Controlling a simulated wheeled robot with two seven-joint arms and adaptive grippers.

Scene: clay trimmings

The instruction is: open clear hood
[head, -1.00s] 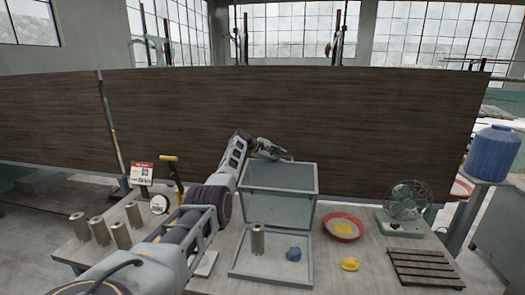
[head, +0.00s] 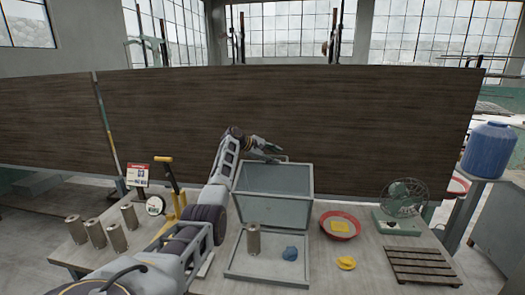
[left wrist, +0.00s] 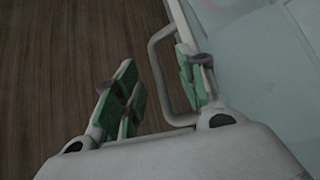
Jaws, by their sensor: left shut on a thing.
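The clear hood (head: 275,180) is a grey-framed box with see-through panels. It is tilted up and back above its base tray (head: 262,276), leaving the front of the tray uncovered. My left gripper (head: 270,150) is at the hood's upper edge. The exact contact is partly hidden. A metal cylinder (head: 253,240) and a blue lump (head: 290,254) are in the tray. My right gripper is out of view.
Several metal cylinders (head: 95,233) stand at the left near a yellow-handled tool (head: 170,180). A red bowl (head: 339,225), yellow ring-like lump (head: 346,263), green fan (head: 402,205) and slatted rack (head: 420,266) are to the right. A dark wooden partition (head: 380,125) rises behind.

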